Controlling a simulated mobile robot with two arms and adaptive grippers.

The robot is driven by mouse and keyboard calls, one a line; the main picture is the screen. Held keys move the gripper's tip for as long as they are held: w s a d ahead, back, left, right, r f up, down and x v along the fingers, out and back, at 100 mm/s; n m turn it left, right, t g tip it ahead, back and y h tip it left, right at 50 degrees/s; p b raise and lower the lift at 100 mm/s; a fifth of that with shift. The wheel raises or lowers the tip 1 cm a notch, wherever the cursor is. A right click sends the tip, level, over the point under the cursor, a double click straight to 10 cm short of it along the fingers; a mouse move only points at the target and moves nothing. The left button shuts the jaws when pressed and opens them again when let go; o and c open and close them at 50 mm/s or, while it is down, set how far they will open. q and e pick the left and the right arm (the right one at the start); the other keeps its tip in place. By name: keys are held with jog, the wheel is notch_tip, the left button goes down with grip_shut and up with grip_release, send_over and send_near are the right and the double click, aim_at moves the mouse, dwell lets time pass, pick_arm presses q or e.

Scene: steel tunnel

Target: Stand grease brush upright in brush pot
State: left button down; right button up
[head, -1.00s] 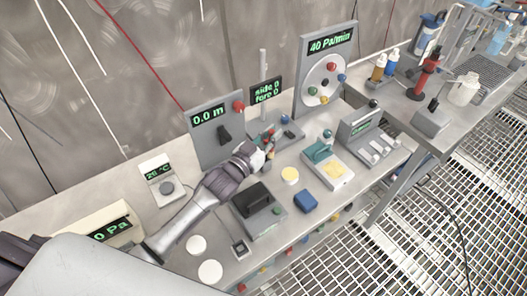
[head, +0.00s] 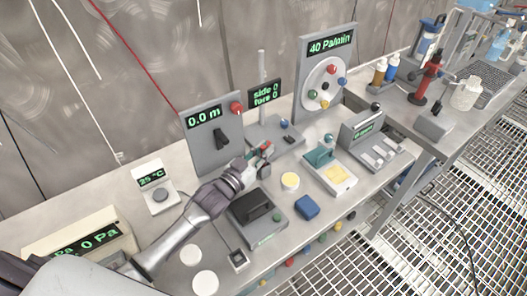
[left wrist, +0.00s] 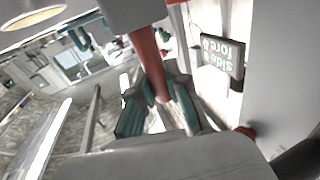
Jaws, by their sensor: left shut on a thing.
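My left gripper (head: 264,151) is over the long bench, in front of the "side / fore" display. In the left wrist view the left gripper (left wrist: 160,112) has its teal-padded fingers closed around a red-brown handle, which I take to be the grease brush (left wrist: 146,58). In the head view only a small red bit shows at the fingertips. The brush's bristle end is not clear. I cannot identify the brush pot for certain; a white pot-like vessel (head: 466,93) stands on the far right bench. My right gripper is not in view.
The "side / fore" display (head: 265,94) and the 0.0 m panel (head: 210,140) stand behind the gripper. The red-bodied device (head: 427,79) stands farther right.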

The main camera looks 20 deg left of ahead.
pick_arm(q)
jog(key=shift+f, duration=0.2)
jog(key=c, duration=1.1)
grip_release()
jog(key=shift+c, duration=0.2)
jog(key=shift+r, duration=0.25)
jog(key=p+v, duration=0.4)
jog(key=v, duration=0.7)
jog(key=shift+s+p, duration=0.15)
jog(key=shift+p, duration=0.15)
jog(key=shift+s+a, duration=0.15)
jog(key=shift+s, duration=0.15)
